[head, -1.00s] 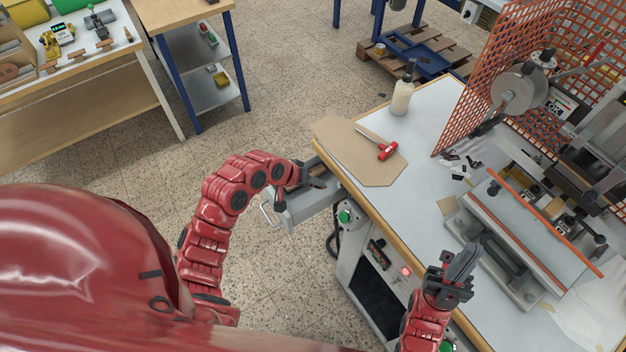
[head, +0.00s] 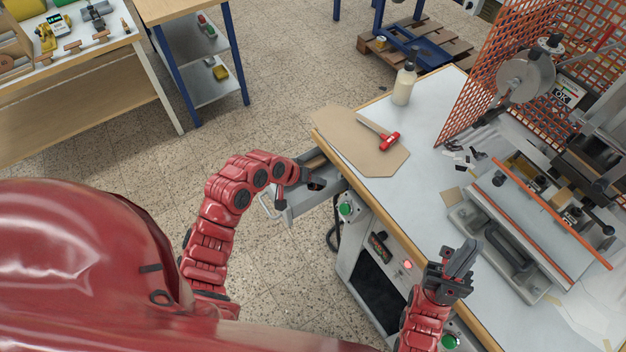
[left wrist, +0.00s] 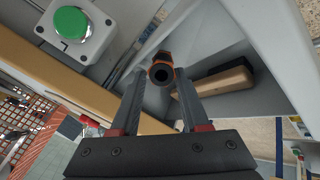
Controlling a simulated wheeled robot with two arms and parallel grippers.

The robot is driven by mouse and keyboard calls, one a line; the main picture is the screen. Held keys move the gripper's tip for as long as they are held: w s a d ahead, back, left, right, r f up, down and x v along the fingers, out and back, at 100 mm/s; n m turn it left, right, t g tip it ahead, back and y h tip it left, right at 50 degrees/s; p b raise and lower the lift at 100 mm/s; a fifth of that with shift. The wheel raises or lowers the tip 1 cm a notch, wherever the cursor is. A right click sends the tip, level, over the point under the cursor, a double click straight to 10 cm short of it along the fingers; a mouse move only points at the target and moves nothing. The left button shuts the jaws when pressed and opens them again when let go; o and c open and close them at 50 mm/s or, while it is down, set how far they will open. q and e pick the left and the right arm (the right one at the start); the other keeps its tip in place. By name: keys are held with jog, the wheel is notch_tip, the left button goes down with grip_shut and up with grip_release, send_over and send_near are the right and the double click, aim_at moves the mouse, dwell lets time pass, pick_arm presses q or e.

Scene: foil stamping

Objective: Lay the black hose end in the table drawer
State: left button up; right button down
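The table drawer (head: 302,207) is pulled out at the left end of the press table, its grey wall also showing in the left wrist view (left wrist: 275,45). My left gripper (head: 314,181) reaches over the open drawer. In the left wrist view the black hose end (left wrist: 161,74), with an orange collar and a dark round opening, sits between the left fingertips (left wrist: 163,80), which meet it on both sides. Whether it touches the drawer floor is unclear. The rest of the hose is hidden. My right gripper (head: 463,260) is empty above the table's front edge, its fingers close together.
A wooden-handled tool (left wrist: 222,82) lies in the drawer beside the hose end. A green button box (left wrist: 72,22) is on the table front near the drawer.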

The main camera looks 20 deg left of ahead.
pick_arm(q)
jog(key=shift+o, duration=1.2)
jog(key=shift+r, duration=0.1)
jog(key=shift+s+a+r, duration=0.2)
jog(key=shift+s+r, duration=0.05)
jog(key=shift+r, duration=0.05)
jog(key=b+v, duration=0.1)
jog(key=v, duration=1.5)
jog(key=shift+r, duration=0.2)
jog(key=shift+s, duration=0.15)
